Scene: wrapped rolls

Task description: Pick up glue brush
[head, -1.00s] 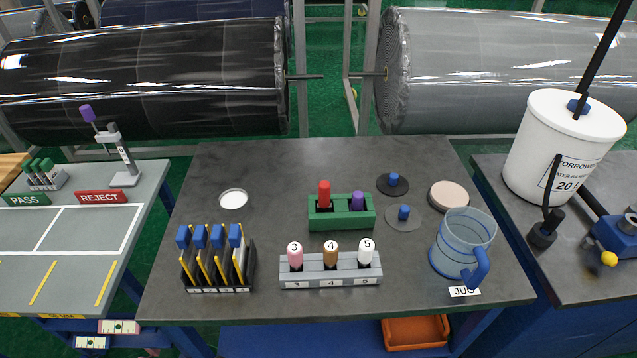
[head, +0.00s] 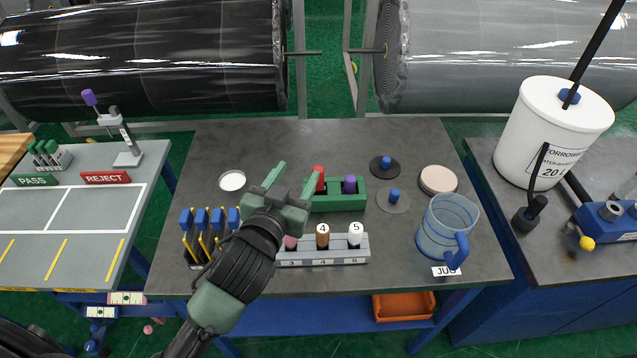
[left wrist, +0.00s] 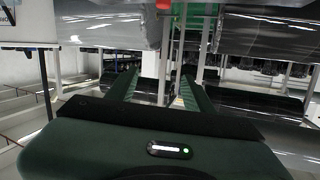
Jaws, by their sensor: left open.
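No object in view is clearly marked as a glue brush. Several blue-topped tools with yellow shafts stand in a black rack (head: 196,262) at the table's left front, but I cannot tell whether they are brushes. A white bucket (head: 548,135) at the right has a long dark rod (head: 595,50) rising from its lid; its lower end is hidden. My left gripper (head: 293,180) is open and empty, above the table between the white disc and the green block. Its two fingers also show apart in the left wrist view (left wrist: 158,88). My right gripper is out of view.
The grey table holds a white disc (head: 232,181), a green block (head: 340,202) with red and purple markers, a grey numbered holder (head: 340,254), and a clear jug (head: 437,225). My left arm partly covers the rack and grey holder. The table's back strip is clear.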

